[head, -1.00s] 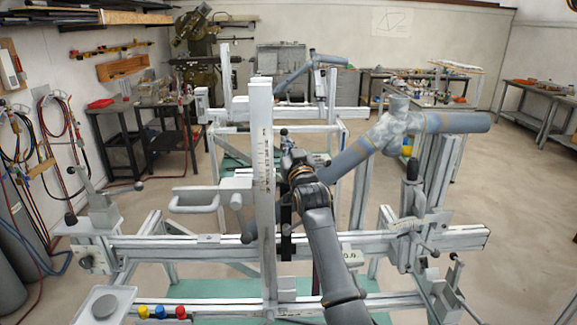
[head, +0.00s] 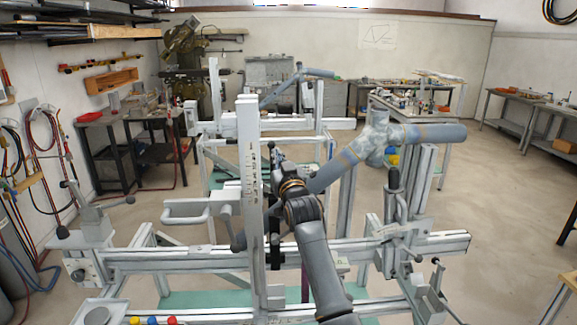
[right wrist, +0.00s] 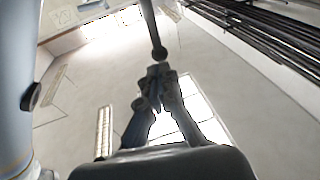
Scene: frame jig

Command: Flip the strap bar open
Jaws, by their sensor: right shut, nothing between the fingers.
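My right gripper (head: 271,150) is beside the right side of the jig's upright post (head: 248,190), small and dark in the head view. In the right wrist view its fingers (right wrist: 157,72) are together with nothing between them. A dark rod with a round end (right wrist: 159,53) hangs just beyond the fingertips; I cannot tell whether they touch. A light grey loop-shaped bar (head: 186,219) sticks out left of the post. I cannot tell for sure which part is the strap bar. My left gripper is not seen.
The jig's long rail (head: 180,258) crosses in front. A lever arm (head: 88,212) stands at its left end and a dark-handled clamp (head: 393,182) at its right. A second jig (head: 300,125) and benches stand behind.

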